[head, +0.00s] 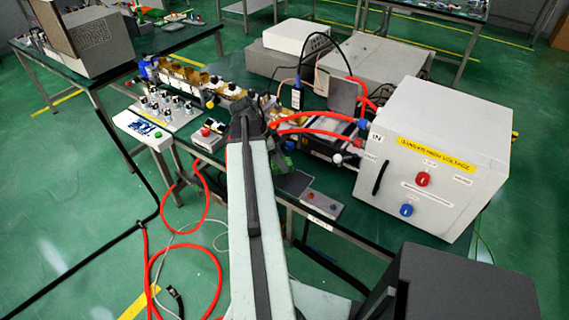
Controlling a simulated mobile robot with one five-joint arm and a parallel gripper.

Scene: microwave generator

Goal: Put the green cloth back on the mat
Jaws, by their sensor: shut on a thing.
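My arm reaches up the middle of the head view and bends over at the table's front edge. My gripper (281,157) is small and dark beside the arm's far end, partly hidden by my own arm. It is shut on a small bright green piece, which looks like the green cloth (289,145). A dark grey flat square, which looks like the mat (296,184), lies on the table's front edge just below and right of my gripper. I cannot tell whether the cloth touches anything below it.
A large white box (440,150) with red and blue knobs stands at right. Red hoses (318,117) arch behind the gripper. A grey button box (322,204) sits beside the mat. A red-button box (207,137) is left of my arm. Red hoses also hang to the floor.

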